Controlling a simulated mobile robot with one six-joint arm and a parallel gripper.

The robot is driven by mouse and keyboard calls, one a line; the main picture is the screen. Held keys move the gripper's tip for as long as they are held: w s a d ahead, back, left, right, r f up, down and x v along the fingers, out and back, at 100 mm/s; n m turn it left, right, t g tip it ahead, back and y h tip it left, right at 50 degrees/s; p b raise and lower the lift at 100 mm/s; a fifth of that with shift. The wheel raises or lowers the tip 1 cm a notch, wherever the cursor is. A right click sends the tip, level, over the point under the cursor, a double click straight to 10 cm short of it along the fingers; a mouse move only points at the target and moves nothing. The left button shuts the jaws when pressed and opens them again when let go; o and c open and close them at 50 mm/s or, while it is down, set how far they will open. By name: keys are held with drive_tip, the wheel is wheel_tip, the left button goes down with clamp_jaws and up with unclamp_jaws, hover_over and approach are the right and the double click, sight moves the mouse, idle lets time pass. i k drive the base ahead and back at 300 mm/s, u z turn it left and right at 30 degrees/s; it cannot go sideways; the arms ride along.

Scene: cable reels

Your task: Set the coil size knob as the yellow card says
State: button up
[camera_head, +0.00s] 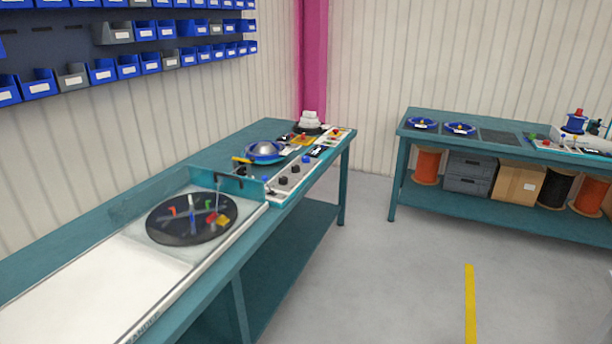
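A light grey control panel (273,194) runs along the front edge of the left bench. I cannot tell which is the coil size knob; labels and pointer positions are too small to read. A small yellow piece (241,160) shows at the left of a blue reel with a silver dome (265,151). I cannot tell whether it is the yellow card. My gripper is not in view.
A second bench (450,198) with reels stands at the right by the wall. Blue bins hang at upper left.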

sight(282, 181)
drive_tip(key=z, duration=0.85)
drive_tip(key=i, duration=3.95)
